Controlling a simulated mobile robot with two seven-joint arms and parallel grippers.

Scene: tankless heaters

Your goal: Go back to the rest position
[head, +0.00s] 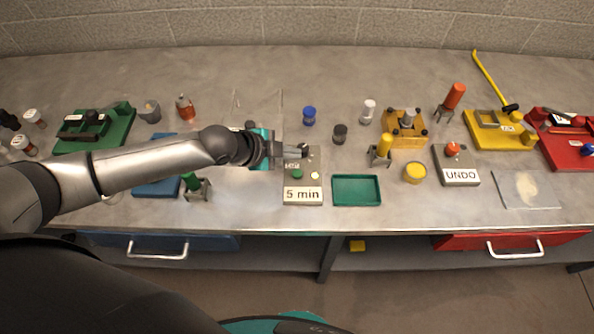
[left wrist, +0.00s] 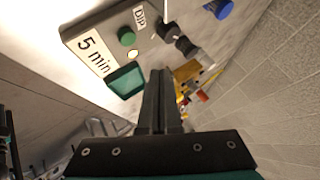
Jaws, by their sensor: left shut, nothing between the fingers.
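My left arm reaches in from the left in the head view. My left gripper (head: 300,152) is over the upper part of the grey "5 min" box (head: 313,170), which has a green button (head: 297,174) on top. The gripper's fingers are shut with nothing between them. In the left wrist view the shut fingers (left wrist: 160,80) point toward the scene, with the "5 min" box (left wrist: 85,35) and its green button (left wrist: 127,36) to their upper left. I cannot tell if the fingers touch the box. My right gripper is in neither view.
A green tray (head: 357,190) lies right of the box. Blue (head: 309,116), dark (head: 340,134) and white (head: 368,111) small containers stand behind. An UNDO box (head: 456,165) and yellow fixture (head: 405,128) are farther right. A clear sheet (head: 258,103) stands near my gripper.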

